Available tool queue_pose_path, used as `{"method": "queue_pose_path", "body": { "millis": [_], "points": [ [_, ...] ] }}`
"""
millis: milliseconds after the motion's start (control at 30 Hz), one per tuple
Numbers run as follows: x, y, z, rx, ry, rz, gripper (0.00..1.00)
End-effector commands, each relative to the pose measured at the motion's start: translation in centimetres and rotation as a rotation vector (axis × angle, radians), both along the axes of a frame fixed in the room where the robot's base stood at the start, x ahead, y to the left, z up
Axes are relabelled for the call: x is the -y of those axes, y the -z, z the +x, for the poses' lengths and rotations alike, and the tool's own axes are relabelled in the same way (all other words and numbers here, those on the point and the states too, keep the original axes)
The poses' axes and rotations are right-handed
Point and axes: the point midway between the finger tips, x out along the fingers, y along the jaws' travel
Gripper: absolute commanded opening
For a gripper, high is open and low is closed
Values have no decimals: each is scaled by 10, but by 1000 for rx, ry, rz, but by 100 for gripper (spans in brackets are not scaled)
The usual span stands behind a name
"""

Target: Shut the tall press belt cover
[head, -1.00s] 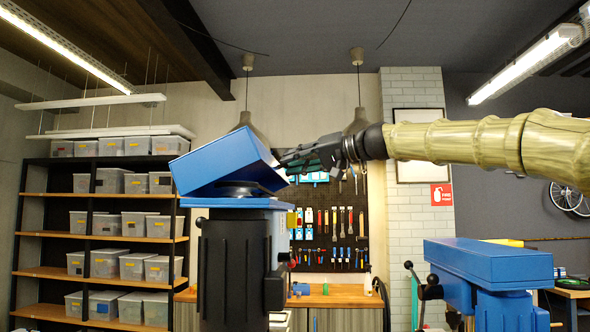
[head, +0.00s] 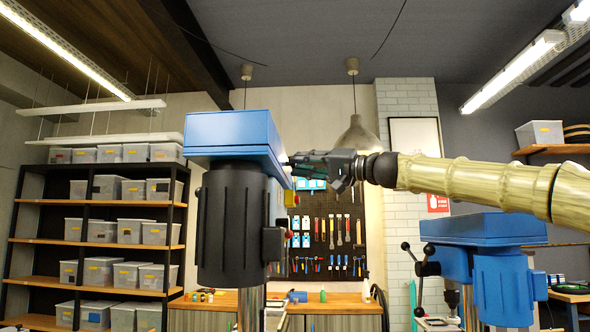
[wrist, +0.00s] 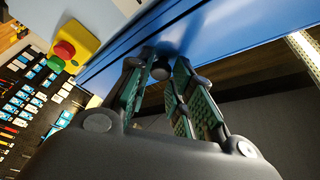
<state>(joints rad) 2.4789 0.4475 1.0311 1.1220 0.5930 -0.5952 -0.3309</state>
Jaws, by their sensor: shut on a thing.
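The tall press (head: 232,225) stands left of centre in the head view, with a black motor body. Its blue belt cover (head: 230,132) lies about level on top, and I see no clear gap under it from here. My gripper (head: 294,163) reaches in from the right to the cover's right edge. In the wrist view the green-padded fingers (wrist: 160,80) are shut on a round black knob (wrist: 160,69) at the edge of the blue cover (wrist: 225,25).
A shorter blue press (head: 500,262) stands at the lower right, below my arm. A red and yellow switch (wrist: 68,48) is close to the fingers in the wrist view. A tool board (head: 335,235), a workbench (head: 335,300) and shelves of bins (head: 95,245) are behind.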

Motion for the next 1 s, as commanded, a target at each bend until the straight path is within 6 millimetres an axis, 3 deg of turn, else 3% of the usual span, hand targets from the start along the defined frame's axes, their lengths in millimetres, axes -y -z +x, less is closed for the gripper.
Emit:
{"method": "queue_pose_path", "body": {
  "millis": [700,733,833,1000],
  "points": [
    [4,18,1,-8,0,-12,0],
    [4,18,1,-8,0,-12,25],
    [4,18,1,-8,1,-12,43],
    [5,14,1,-5,3,-8,44]
  ]
}}
